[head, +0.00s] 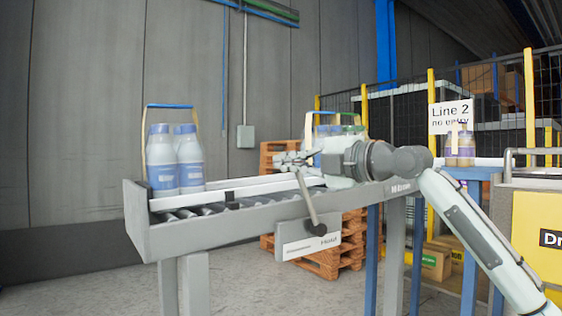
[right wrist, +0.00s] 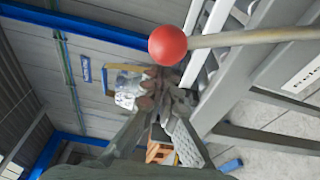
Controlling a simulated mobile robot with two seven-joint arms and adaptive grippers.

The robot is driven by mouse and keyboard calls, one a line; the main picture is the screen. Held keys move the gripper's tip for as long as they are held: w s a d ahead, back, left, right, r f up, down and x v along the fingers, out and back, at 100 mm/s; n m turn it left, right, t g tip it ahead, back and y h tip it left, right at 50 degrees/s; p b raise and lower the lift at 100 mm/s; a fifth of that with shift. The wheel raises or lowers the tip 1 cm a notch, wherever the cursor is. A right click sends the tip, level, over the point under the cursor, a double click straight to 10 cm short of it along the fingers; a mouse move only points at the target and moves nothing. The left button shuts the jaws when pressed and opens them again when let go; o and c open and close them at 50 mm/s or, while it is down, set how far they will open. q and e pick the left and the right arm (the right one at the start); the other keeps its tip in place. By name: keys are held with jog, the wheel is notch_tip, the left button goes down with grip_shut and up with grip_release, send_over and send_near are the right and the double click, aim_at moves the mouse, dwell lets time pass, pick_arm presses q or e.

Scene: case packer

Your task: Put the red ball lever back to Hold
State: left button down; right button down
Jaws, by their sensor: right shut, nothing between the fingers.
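The red ball (right wrist: 168,45) of the lever shows plainly in the right wrist view, on a pale rod that runs to the right. In the head view the lever rod (head: 307,198) rises, tilted left, from a dark pivot on the conveyor's side; I cannot make out its ball there, close to my gripper. A grey plate (head: 296,249) by the pivot reads "Hold". My right gripper (head: 284,159) is at the rod's upper end, shut and empty. Its fingers (right wrist: 163,84) appear close beside the ball in the wrist view; contact is unclear. My left gripper is not in view.
The roller conveyor (head: 225,222) carries blue-and-white bottles (head: 163,172) with a carrier handle at its left end. More bottles stand behind my right gripper. Wooden pallets (head: 320,262) are stacked behind. A yellow-posted fence (head: 431,90) and a yellow-fronted cabinet (head: 530,215) stand at right.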

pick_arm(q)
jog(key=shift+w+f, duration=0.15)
pick_arm(e)
jog(key=shift+w+d, duration=0.15)
jog(key=shift+d, duration=0.1)
jog(key=shift+d+r, duration=0.1)
